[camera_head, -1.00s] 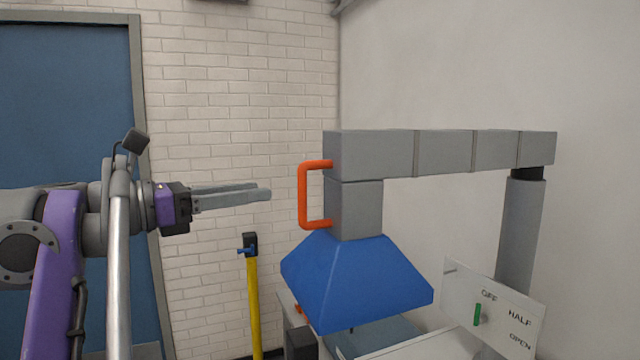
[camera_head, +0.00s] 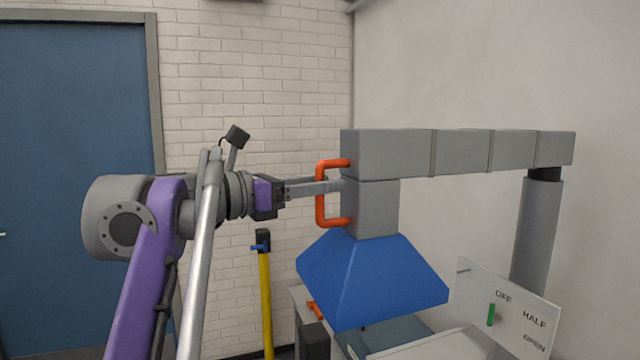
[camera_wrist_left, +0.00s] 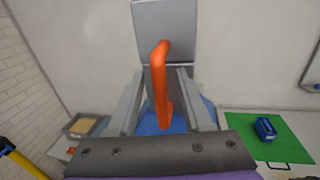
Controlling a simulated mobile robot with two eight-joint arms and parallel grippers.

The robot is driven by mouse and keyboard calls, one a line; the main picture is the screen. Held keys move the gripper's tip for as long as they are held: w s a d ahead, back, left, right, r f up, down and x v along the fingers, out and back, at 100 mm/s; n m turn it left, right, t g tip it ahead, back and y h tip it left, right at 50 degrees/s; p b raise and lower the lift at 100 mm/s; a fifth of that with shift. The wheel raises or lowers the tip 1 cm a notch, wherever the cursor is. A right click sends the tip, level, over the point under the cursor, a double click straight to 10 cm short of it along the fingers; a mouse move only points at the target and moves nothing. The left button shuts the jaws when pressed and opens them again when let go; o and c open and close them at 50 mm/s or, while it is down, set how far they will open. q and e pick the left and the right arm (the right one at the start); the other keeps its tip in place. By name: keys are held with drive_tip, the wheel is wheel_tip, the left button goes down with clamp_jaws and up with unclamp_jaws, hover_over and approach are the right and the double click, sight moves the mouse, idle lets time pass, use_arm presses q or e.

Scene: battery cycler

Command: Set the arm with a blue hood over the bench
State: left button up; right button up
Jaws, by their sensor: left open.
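The grey jointed arm (camera_head: 460,152) runs from its post (camera_head: 537,230) to the left, with a blue hood (camera_head: 370,282) hanging at its left end above the bench (camera_head: 425,345). An orange handle (camera_head: 320,195) stands upright on the arm's left end. My left gripper (camera_head: 335,186) reaches it from the left with its fingers level. In the left wrist view the handle (camera_wrist_left: 161,90) stands between the two open fingers (camera_wrist_left: 158,105), and the blue hood (camera_wrist_left: 150,124) shows below. Whether a finger touches the handle I cannot tell. My right gripper is out of view.
A panel marked OFF, HALF, OPEN (camera_head: 508,308) with a green lever (camera_head: 491,314) stands at the right. A yellow post (camera_head: 266,300) stands left of the bench. The left wrist view shows a green mat (camera_wrist_left: 270,140) with a blue object (camera_wrist_left: 264,129).

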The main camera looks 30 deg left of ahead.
use_arm(q)
clamp_jaws()
idle(1.3)
